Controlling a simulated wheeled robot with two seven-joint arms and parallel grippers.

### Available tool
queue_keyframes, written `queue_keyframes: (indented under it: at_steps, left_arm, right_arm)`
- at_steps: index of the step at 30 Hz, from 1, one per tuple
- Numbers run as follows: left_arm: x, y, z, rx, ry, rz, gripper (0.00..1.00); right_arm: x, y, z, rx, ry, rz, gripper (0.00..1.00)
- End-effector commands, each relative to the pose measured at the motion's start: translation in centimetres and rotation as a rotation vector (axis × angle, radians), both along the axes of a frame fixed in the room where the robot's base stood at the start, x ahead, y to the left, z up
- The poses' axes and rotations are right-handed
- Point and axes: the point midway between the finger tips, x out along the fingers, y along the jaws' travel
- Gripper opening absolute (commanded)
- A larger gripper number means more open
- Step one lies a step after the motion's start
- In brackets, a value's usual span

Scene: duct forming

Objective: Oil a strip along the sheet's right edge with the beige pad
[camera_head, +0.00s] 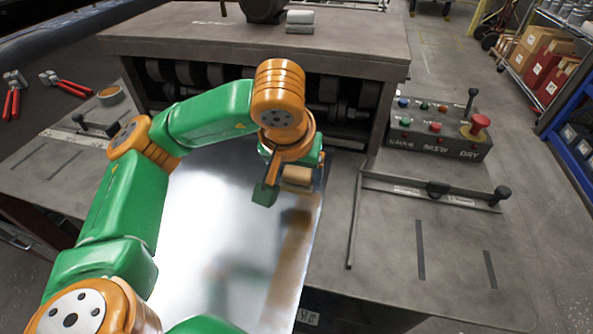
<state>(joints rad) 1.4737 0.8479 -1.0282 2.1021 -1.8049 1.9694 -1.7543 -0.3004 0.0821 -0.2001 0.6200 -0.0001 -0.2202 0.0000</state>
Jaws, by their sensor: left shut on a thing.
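The shiny metal sheet (205,235) lies flat on the table in front of the machine. My left gripper (287,187) is over the sheet's right side, near its far end. It is shut on the beige pad (298,176), which sits at the sheet's right edge; contact with the surface is hard to tell. A brownish strip (290,255) shows along the right edge, on the near side of the pad. My left arm hides part of the sheet's left and far areas. My right gripper is not in view.
The roller machine (345,65) stands behind the sheet. A control box (437,135) with a red stop button and a metal guide bar (430,190) are to the right. Red-handled tools (65,84) and a tape roll (111,95) lie at left. The table right of the sheet is mostly clear.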

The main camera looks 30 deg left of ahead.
Motion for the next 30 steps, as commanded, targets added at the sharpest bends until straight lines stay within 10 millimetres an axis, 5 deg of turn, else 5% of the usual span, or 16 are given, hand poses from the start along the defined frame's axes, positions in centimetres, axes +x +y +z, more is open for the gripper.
queue_keyframes:
  at_steps: [9, 30]
  left_arm:
    - [-0.4, -0.4, 2.9, 0.0, -0.001, 0.001, 0.22]
    - [-0.5, -0.4, 2.8, 0.0, -0.001, 0.001, 0.22]
  right_arm:
    - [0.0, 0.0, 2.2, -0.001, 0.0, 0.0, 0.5]
    - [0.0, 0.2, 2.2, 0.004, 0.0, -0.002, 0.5]
